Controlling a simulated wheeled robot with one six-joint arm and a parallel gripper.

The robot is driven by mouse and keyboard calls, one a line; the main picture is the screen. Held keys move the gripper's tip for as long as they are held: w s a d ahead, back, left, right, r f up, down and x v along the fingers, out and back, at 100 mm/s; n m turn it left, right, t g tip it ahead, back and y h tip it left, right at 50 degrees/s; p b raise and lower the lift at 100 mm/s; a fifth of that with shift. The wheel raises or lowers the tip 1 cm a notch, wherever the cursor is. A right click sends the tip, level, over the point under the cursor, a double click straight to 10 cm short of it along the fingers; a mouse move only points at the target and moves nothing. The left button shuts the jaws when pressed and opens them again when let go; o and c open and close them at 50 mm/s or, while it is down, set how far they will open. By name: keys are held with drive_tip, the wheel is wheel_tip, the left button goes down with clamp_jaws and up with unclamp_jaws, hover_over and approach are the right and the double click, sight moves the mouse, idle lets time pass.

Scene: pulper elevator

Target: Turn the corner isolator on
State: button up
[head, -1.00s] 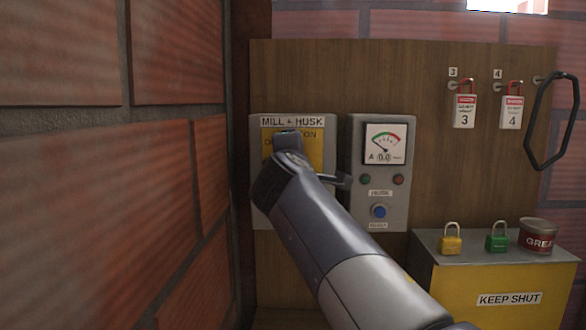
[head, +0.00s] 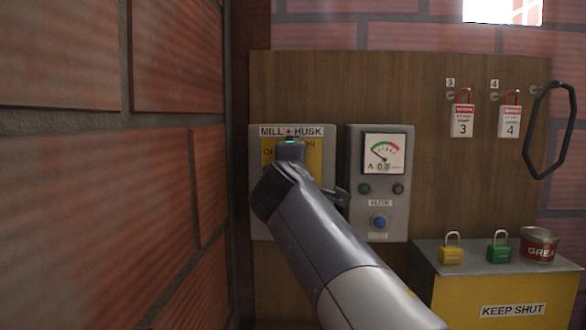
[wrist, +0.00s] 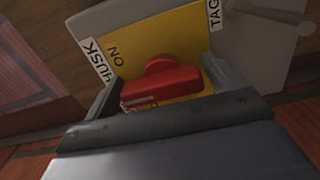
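The isolator box (head: 262,222) labelled MILL + HUSK is on the wooden board next to the brick corner. In the wrist view its red handle (wrist: 165,86) stands on a yellow plate (wrist: 180,40), with the word ON beside it. My gripper (wrist: 161,78) is open, one finger on each side of the red handle. I cannot tell whether the fingers touch it. In the head view my gripper (head: 290,150) is in front of the yellow plate and hides the handle. I cannot tell the switch position from these views.
A grey meter box (head: 402,215) with a blue button is close to the right of my arm. A yellow chest (head: 465,295) carries padlocks and a grease tin (head: 539,246). A brick wall (head: 90,180) stands close on the left.

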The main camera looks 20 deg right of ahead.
drive_tip(key=shift+o, duration=1)
drive_tip(key=b+v, duration=0.2)
drive_tip(key=v, duration=0.8)
drive_tip(key=shift+s, duration=0.4)
drive_tip(key=shift+w+r, duration=0.1)
drive_tip(key=p+x, duration=0.2)
drive_tip(key=x, duration=0.8)
drive_tip(key=shift+w, duration=0.3)
